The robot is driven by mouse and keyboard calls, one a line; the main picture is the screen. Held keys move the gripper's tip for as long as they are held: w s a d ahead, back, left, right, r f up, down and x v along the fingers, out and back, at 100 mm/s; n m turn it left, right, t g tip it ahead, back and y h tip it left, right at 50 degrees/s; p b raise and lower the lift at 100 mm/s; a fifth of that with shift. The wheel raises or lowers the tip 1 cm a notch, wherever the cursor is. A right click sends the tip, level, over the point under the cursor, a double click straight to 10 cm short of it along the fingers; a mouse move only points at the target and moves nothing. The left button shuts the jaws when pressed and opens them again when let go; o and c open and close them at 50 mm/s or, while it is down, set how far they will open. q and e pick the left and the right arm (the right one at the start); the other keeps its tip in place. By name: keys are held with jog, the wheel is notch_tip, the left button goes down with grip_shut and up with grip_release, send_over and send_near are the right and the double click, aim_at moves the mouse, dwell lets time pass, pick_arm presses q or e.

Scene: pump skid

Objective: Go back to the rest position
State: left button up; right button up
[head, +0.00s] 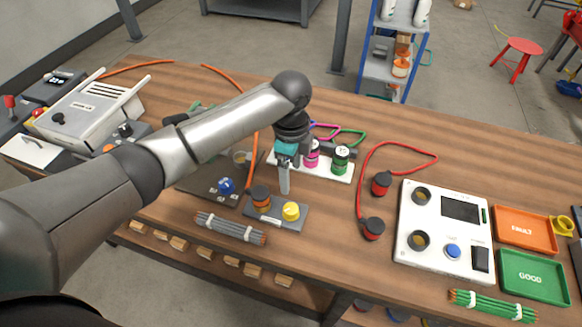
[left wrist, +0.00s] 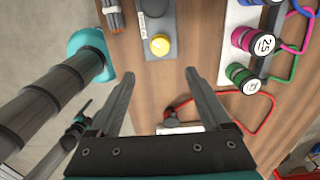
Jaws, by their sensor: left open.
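My left gripper (head: 284,190) is above the wooden table, behind the grey block with the yellow knob (head: 291,211) and in front of the white rack. In the left wrist view its two fingers (left wrist: 159,78) are spread apart with nothing held between them. The yellow knob (left wrist: 160,44) shows beyond the fingers, apart from them. My left arm reaches across the table from the left in the head view. My right gripper is not seen in the head view, and I cannot identify it in the left wrist view.
The white rack (head: 342,178) holds magenta and green connectors. A red cable (head: 362,185), a white tester (head: 447,265), an orange FAULT tray (head: 525,229) and a green GOOD tray (head: 533,277) lie to the right. A grey rod bundle (head: 230,228) lies near the front edge.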

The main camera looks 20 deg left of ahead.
pick_arm(q)
jog(key=shift+r, duration=0.1)
dwell(0.4)
jog(key=s+d+f+n+t+h, duration=0.1)
jog(key=s+d+f+n+h, duration=0.3)
jog(key=s+d, duration=0.5)
jog(key=s+a+r+n+t+y, duration=0.2)
jog(key=s+a+n+t+y, duration=0.15)
jog(key=s+a+n, duration=1.05)
notch_tip(320, 180, down, 28)
jog(key=s+d+f+m+g+b, duration=0.1)
jog(key=s+d+m+g+b, duration=0.1)
jog(key=b, duration=0.4)
jog(key=s+a+f+g+b, duration=0.1)
jog(key=s+a+f+b, duration=0.2)
jog(key=s+f, duration=1.2)
notch_tip(320, 180, down, 3)
jog(key=shift+s+r+b, duration=0.15)
jog(key=shift+s+b, duration=0.15)
jog(key=shift+b, duration=0.4)
